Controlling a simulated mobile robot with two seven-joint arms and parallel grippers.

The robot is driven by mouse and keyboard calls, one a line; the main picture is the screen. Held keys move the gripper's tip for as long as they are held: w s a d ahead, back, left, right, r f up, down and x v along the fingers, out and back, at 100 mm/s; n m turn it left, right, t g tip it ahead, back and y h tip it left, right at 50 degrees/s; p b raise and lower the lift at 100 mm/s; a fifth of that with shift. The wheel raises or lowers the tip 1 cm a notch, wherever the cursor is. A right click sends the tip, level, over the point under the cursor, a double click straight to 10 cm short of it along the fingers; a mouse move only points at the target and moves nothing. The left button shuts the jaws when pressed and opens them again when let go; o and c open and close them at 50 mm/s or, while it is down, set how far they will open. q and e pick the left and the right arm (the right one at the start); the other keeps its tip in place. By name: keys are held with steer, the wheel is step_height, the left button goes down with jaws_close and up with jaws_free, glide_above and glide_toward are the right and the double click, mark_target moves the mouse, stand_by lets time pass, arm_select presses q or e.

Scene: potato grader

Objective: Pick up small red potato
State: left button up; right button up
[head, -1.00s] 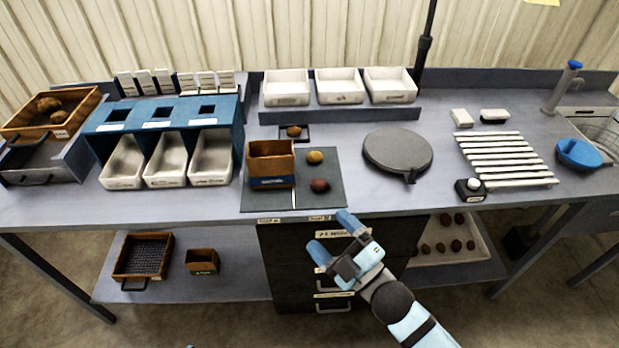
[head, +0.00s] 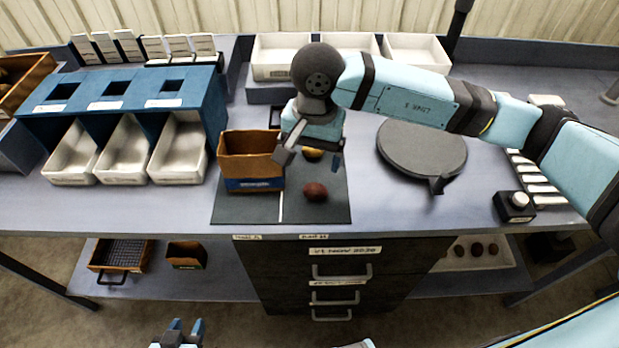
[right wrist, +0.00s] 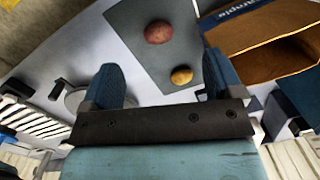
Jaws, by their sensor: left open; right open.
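The small red potato (head: 315,191) lies on the dark mat (head: 325,212), to the right of the mat's white line. It also shows in the right wrist view (right wrist: 158,32), beyond the fingertips. A yellow potato (head: 313,154) lies behind it, partly hidden by my right gripper (head: 313,161). That gripper is open and empty above the mat, apart from the red potato; the yellow one (right wrist: 181,76) shows between its fingers in the right wrist view. My left gripper (head: 182,330) is open and empty at the bottom edge, in front of the bench.
A brown box with a blue label (head: 250,160) stands on the mat, left of the potatoes. A round grey plate (head: 422,147) and a small black device (head: 515,206) are to the right. White bins (head: 180,150) stand left. Bench in front of the plate is clear.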

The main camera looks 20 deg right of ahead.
steer(key=w+d, duration=0.1)
glide_above(316, 187)
steer(key=shift+t+h, duration=0.3)
steer(key=shift+h, duration=0.1)
steer(key=f, duration=0.7)
steer(key=shift+s+a+f+p, duration=0.15)
steer(key=shift+s+a+p, duration=0.1)
steer(key=shift+p, duration=0.15)
steer(key=shift+w+d+f+p, duration=0.15)
steer(key=shift+f+p, duration=0.15)
steer(key=shift+f, duration=1.15)
steer(key=shift+w+d+f+p, duration=0.15)
steer(key=shift+f+p, duration=0.1)
steer(key=shift+f, duration=1.2)
steer(key=c, duration=1)
